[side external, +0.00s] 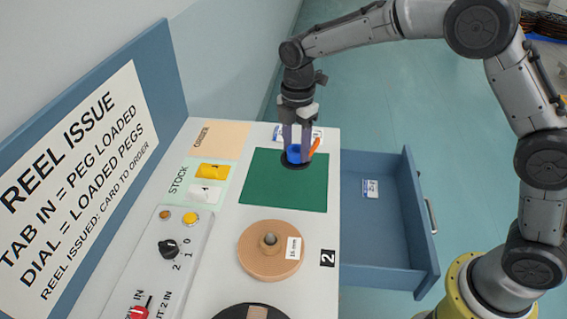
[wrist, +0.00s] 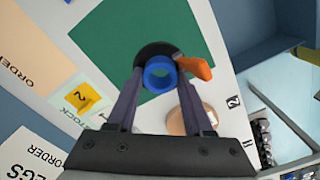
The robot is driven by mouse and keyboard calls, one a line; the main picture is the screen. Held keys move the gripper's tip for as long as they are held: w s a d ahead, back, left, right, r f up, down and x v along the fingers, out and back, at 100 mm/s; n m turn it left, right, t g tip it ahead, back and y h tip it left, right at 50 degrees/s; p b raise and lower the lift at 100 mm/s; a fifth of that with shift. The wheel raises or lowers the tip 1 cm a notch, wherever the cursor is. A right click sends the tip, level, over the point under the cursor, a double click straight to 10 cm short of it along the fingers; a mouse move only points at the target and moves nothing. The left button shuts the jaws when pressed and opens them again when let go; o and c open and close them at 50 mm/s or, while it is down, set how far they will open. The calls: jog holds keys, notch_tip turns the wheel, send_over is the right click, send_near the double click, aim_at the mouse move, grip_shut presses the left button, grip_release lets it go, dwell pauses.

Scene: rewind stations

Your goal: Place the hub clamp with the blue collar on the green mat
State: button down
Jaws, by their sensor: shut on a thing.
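The hub clamp has a blue collar (side external: 294,153), a black round base and an orange lever (side external: 314,148). My gripper (side external: 297,143) points down and is shut on the clamp. I cannot tell whether the base touches the surface.
A tan reel (side external: 262,262) with a central peg stands on the worktop in front of the mat. Yellow and white cards (side external: 212,171) lie left of it, near a panel with a dial (side external: 169,249). An open blue drawer (side external: 380,225) juts out at the right.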

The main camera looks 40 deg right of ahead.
aim_at(284, 153)
jog(key=w+f, duration=0.1)
jog(key=f, duration=0.1)
jog(key=w+f, duration=0.2)
jog(key=shift+w+a, duration=0.15)
jog(key=shift+a, duration=0.25)
jog(key=shift+w+f, duration=0.15)
jog(key=shift+f, duration=1.55)
jog(key=shift+f, duration=0.15)
jog(key=shift+c, duration=1.5)
grip_release()
notch_tip(284, 153, up, 12)
jog(key=shift+r, duration=0.15)
jog(key=shift+r, duration=0.1)
